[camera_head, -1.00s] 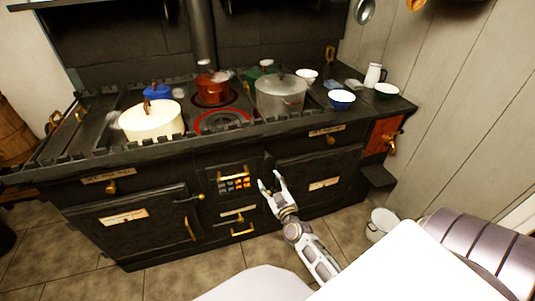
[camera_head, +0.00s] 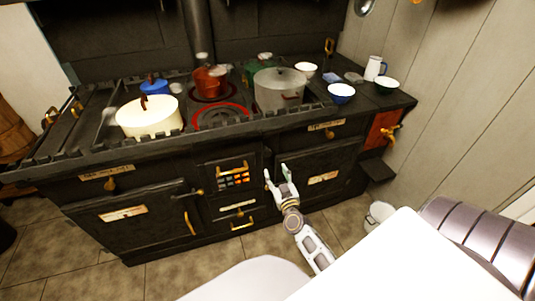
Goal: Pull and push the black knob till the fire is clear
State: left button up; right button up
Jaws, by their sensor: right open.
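A black cast-iron range (camera_head: 150,158) fills the middle of the view. Orange fire glows behind the small firebox grate (camera_head: 233,179) at its centre front. I cannot pick out a black knob for certain. A small dark, brassy knob (camera_head: 199,192) sits just left of the grate, and a brassy one (camera_head: 329,133) is on the upper right front. My right gripper (camera_head: 275,171) is open and empty, fingers pointing up, in front of the range just right of the grate. It appears apart from every knob. My left gripper is out of view.
On the range top are a cream pot (camera_head: 150,117), a red pot (camera_head: 207,79), a grey pot (camera_head: 280,93) and bowls, with steam in places. A red ring (camera_head: 220,114) glows among them. A white bucket (camera_head: 378,215) stands on the floor at right. Tiled floor lies in front.

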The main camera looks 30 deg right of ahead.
aim_at(268, 154)
jog(key=shift+x, duration=3.05)
jog(key=shift+b+x, duration=0.35)
jog(key=shift+x, duration=0.7)
jog(key=shift+w+d, duration=0.2)
jog(key=shift+w, duration=0.45)
jog(key=shift+b+x, duration=0.3)
jog(key=shift+x, duration=1.15)
jog(key=shift+w, duration=0.2)
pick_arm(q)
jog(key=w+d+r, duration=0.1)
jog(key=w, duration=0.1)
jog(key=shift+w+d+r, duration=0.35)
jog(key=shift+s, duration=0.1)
